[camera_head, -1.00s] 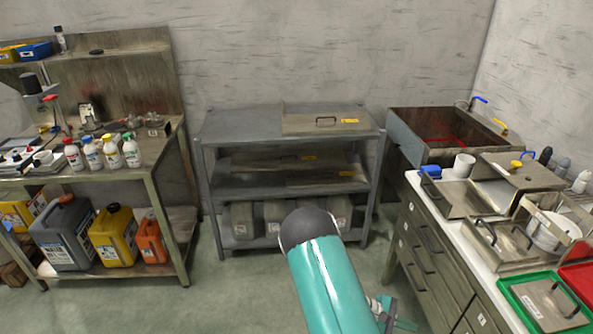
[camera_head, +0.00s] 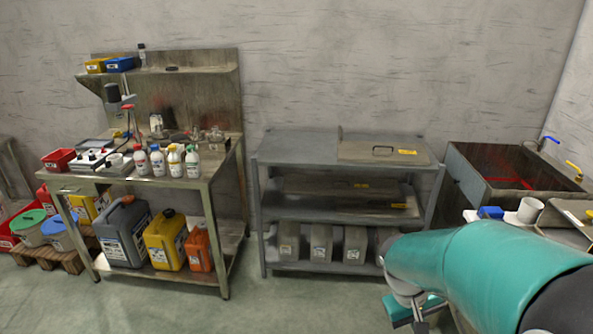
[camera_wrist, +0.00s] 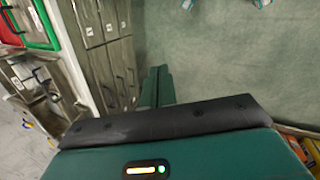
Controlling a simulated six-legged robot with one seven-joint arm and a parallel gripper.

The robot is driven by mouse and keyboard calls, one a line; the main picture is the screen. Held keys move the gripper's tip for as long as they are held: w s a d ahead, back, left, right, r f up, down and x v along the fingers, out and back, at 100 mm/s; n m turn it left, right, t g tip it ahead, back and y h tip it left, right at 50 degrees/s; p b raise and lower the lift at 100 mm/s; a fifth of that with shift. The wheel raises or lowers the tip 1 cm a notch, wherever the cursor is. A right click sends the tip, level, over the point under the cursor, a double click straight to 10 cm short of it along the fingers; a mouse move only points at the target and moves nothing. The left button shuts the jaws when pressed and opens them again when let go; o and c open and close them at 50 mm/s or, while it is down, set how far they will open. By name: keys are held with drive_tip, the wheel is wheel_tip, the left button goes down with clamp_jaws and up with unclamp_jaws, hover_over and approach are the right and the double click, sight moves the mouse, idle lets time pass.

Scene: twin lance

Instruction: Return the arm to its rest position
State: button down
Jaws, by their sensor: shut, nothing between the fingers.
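My teal arm (camera_head: 470,262) reaches in from the lower right of the head view, bent low in front of the metal shelf. My gripper (camera_wrist: 157,75) shows in the wrist view as two green fingers lying together, with nothing between them. In the head view only a small part of the gripper (camera_head: 415,312) shows below the arm, near the bottom edge. It is over open floor, and its tips are cut off or hidden there.
A grey shelf unit (camera_head: 300,212) stands ahead, with a workbench (camera_head: 212,182) of bottles and canisters at left. A sink (camera_head: 510,175) is at right. A drawer cabinet (camera_wrist: 105,50) shows left of the fingers in the wrist view. Green floor (camera_head: 290,305) in front is clear.

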drive_tip(key=s+a+r+t+y, duration=0.2)
drive_tip(key=s+a+r+t, duration=0.1)
drive_tip(key=r, duration=0.4)
drive_tip(key=s+a+r+m+t+y, duration=0.1)
drive_tip(key=s+a+r+t, duration=0.2)
drive_tip(key=s+a+r, duration=0.3)
drive_tip(key=shift+s+a+r+m+t+y, duration=0.35)
drive_tip(key=shift+a+r, duration=0.25)
drive_tip(key=shift+r, duration=0.2)
drive_tip(key=shift+w, duration=0.1)
